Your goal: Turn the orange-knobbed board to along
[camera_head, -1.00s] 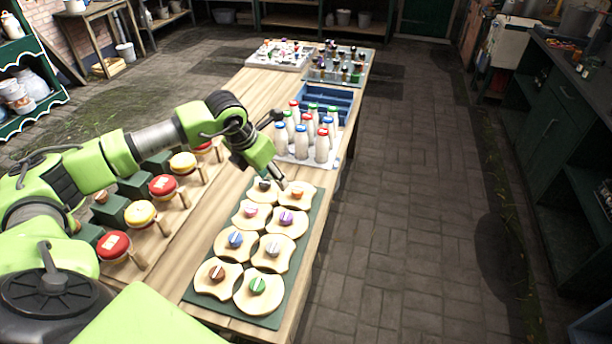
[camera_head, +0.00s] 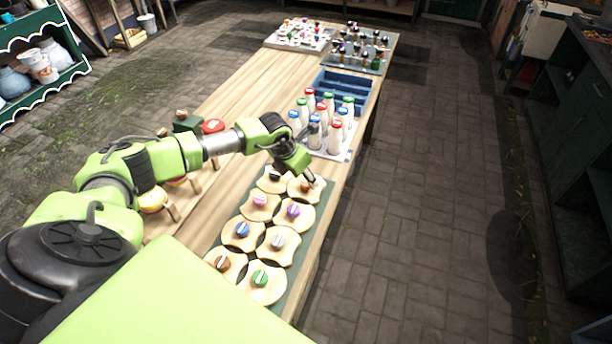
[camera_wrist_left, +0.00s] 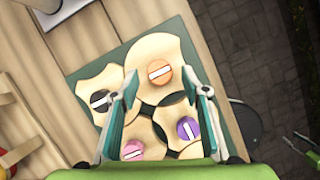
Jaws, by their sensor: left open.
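The orange-knobbed board (camera_head: 299,194) is a pale wooden board with curved edges, at the far right end of the group on the green mat (camera_head: 299,272). In the left wrist view its orange knob (camera_wrist_left: 160,73) has a white bar, slightly tilted from level. My left gripper (camera_head: 312,180) is over this board and partly hides it in the head view. In the left wrist view its two fingers stand apart, one on each side of the knob; I cannot tell whether they touch it. A small green and grey piece at the wrist view's lower right may be my right gripper.
Boards with black (camera_head: 275,174), purple (camera_head: 293,211) and pink (camera_head: 260,201) knobs crowd close by; several more lie nearer. White bottles with coloured caps (camera_head: 337,138) stand just beyond, before a blue crate (camera_head: 347,85). The floor right of the table is clear.

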